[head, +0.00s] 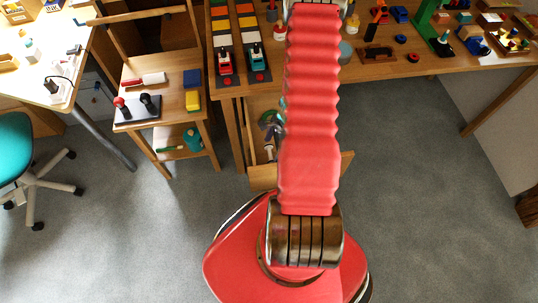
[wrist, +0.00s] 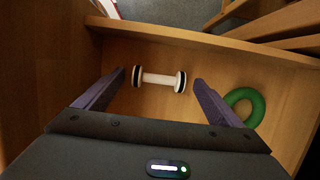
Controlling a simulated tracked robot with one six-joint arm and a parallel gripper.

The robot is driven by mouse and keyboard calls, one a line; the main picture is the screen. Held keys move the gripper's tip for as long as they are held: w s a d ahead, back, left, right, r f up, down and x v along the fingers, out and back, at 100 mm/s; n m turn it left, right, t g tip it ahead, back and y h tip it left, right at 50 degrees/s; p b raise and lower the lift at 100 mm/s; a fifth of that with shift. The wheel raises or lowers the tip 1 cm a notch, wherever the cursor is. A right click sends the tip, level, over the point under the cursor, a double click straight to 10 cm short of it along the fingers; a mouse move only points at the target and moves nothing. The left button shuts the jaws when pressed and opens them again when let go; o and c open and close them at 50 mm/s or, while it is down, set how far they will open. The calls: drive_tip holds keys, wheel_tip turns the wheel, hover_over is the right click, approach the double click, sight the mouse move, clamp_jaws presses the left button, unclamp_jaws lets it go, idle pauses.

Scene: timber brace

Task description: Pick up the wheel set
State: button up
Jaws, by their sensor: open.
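The wheel set (wrist: 160,79) is a pale axle with a dark-rimmed wheel at each end. In the wrist view it lies crosswise on the wooden floor of an open drawer (wrist: 190,35). My gripper (wrist: 158,78) is open, with its two purple-grey fingers apart. In the picture the wheel set shows between the finger ends, with a gap on each side. I cannot tell how high the fingers are above it. In the head view the open drawer (head: 263,178) is partly hidden behind my red arm, and my gripper is not visible.
A green ring (wrist: 244,106) lies in the drawer, right of the right finger. Drawer walls stand close around the gripper. In the head view a workbench (head: 420,68) with many toys stands above the drawer, and a small wooden stand (head: 172,107) is to its left.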

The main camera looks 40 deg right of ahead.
sight(271, 153)
drive_tip(key=shift+a+f, duration=0.1)
drive_tip(key=shift+f, duration=0.3)
drive_tip(key=shift+c, duration=0.6)
drive_tip(key=c, duration=1)
drive_tip(key=shift+c, duration=0.2)
drive_tip(key=shift+r, duration=0.2)
wheel_tip(271, 153, up, 10)
drive_tip(key=shift+f, duration=0.15)
idle(0.6)
